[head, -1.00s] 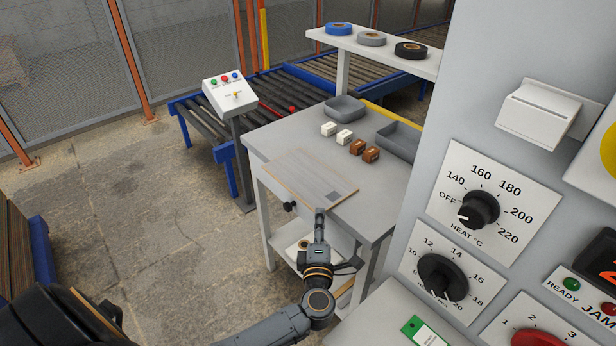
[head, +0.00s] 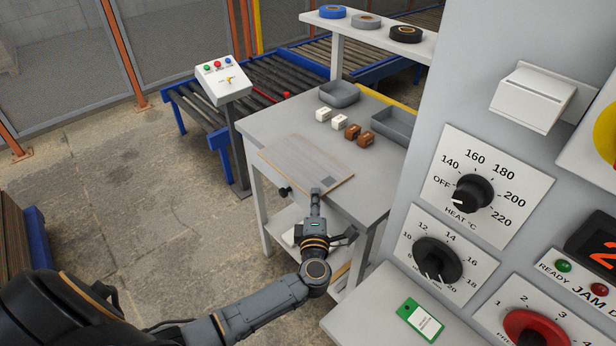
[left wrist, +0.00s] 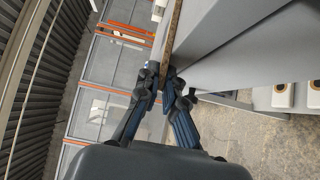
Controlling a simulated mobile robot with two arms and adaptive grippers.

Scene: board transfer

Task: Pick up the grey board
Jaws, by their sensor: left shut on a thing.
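The grey board (head: 300,158) is a thin flat panel with a brownish edge, over the near left part of the grey table (head: 262,125). My left gripper (head: 316,192) is at the board's near edge, shut on it. In the left wrist view the board's edge shows as a thin brown strip (left wrist: 173,38) running down between the fingertips (left wrist: 163,80). I cannot tell whether the board rests flat on the table or is slightly raised. My right gripper is not in view.
White blocks (head: 340,122) and brown blocks (head: 366,138) stand behind the board, near two grey trays (head: 340,93). A control box on a post (head: 227,85) and a roller conveyor (head: 270,85) are behind left. A machine panel (head: 455,95) fills the right.

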